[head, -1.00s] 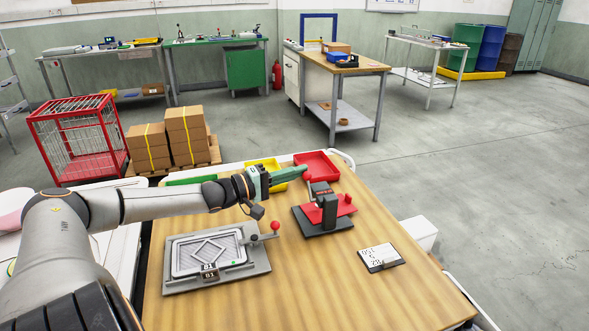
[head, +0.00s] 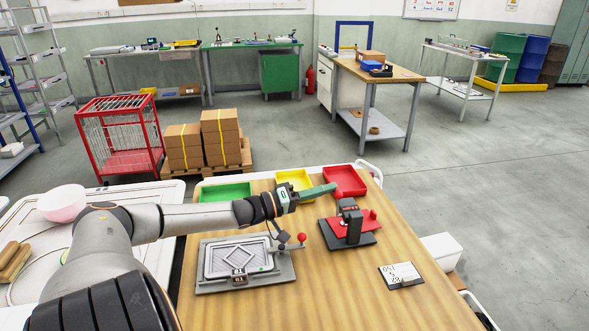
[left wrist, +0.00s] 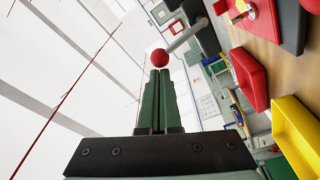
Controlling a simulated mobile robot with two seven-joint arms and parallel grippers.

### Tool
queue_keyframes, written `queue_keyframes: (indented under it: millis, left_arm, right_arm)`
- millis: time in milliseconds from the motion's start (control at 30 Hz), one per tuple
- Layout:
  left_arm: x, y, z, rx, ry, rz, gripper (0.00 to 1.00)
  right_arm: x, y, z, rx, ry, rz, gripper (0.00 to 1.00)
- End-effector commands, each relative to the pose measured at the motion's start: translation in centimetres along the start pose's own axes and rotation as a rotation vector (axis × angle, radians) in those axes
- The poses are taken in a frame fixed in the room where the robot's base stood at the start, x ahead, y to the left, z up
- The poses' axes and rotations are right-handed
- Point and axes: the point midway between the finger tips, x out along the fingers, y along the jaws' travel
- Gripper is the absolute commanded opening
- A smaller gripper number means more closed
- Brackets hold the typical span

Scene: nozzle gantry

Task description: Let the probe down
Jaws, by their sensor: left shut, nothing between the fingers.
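A dark stand (head: 348,238) with a red plate sits on the wooden table, right of centre in the head view. A red ball knob (left wrist: 160,57) on a grey lever shows in the left wrist view. My left gripper (head: 334,188) has green fingers, shut and empty, beside the top of the stand. In the left wrist view the fingertips (left wrist: 159,73) point at the knob, just short of it or touching; I cannot tell which. I cannot make out the probe itself. My right gripper is not in view.
A grey fixture (head: 215,284) with a framed plate and its own red knob (head: 301,237) lies left of the stand. Green (head: 225,191), yellow (head: 294,180) and red (head: 345,181) trays line the far edge. A white label block (head: 401,275) lies at right.

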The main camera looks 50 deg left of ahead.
Motion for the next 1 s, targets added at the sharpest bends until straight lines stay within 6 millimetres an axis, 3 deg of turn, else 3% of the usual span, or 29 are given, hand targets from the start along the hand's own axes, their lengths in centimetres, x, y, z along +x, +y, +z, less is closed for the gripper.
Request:
queue_keyframes:
  millis: [367, 733, 1000]
  left_arm:
    - [-4.0, 0.2, 0.0, -0.001, -0.003, -0.006, 0.0]
    - [-9.2, 0.4, 0.0, 0.002, -0.002, -0.005, 0.0]
    - [-11.2, 0.2, 0.1, 0.004, -0.001, -0.001, 0.0]
  right_arm:
    - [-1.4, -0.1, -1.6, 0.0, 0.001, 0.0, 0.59]
    - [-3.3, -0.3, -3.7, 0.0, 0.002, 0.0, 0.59]
    - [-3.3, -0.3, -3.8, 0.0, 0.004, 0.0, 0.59]
